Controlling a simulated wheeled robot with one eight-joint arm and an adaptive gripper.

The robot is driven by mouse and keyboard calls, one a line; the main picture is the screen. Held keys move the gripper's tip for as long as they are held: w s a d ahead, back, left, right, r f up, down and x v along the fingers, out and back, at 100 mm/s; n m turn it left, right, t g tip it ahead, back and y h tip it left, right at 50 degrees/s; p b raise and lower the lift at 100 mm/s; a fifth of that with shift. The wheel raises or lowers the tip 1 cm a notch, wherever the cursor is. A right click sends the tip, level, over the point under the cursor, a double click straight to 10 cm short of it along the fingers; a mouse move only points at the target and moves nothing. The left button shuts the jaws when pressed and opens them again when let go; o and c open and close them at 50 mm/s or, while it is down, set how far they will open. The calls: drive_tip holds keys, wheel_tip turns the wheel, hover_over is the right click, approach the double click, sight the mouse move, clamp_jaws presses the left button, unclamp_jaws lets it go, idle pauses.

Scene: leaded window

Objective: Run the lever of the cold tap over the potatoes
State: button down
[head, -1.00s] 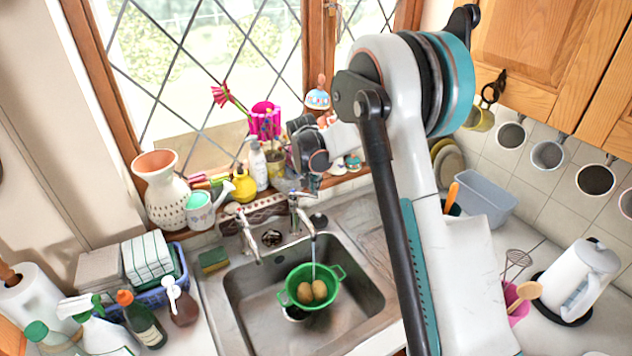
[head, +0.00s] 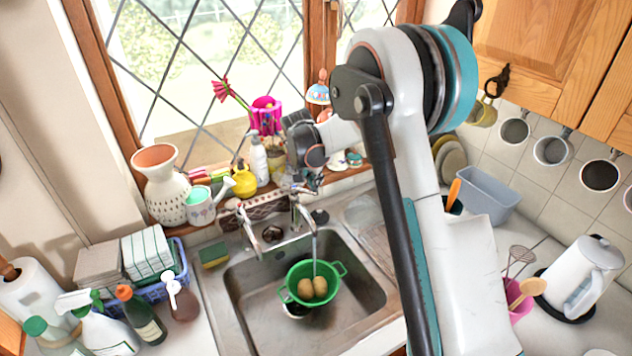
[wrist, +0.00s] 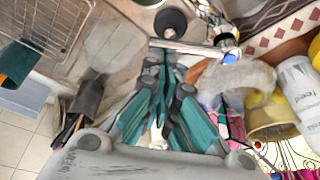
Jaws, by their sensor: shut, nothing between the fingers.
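Two chrome taps stand behind the steel sink (head: 365,290). The right tap (head: 298,212) has its spout over a green colander (head: 292,272), and a thin stream of water falls onto the potatoes (head: 313,288) in it. My gripper (head: 308,186) is at the top of this tap, by its lever. In the wrist view my gripper (wrist: 168,66) has its teal fingers shut and empty, with the tips close to the chrome lever bar (wrist: 190,47). A blue mark (wrist: 231,57) shows on the tap beside it. Whether the fingertips touch the lever is unclear.
The left tap (head: 248,228) stands beside it. A crowded windowsill lies close behind, with a yellow pot (head: 244,183), a white bottle (head: 258,162) and a pink vase (head: 265,116). A sponge (head: 214,255) lies left of the sink. A grey tub (head: 487,192) stands at right.

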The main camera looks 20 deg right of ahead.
sight(313, 193)
drive_tip(key=shift+s+a+m+g+h+b, duration=0.25)
drive_tip(key=shift+s+a+m+b, duration=0.45)
drive_tip(key=shift+m, duration=0.4)
drive_tip(key=shift+s+a+m+g+h+b, duration=0.15)
drive_tip(key=shift+s+a+m+g+b, duration=0.35)
drive_tip(key=shift+m, duration=0.6)
drive_tip(key=shift+s+a, duration=0.15)
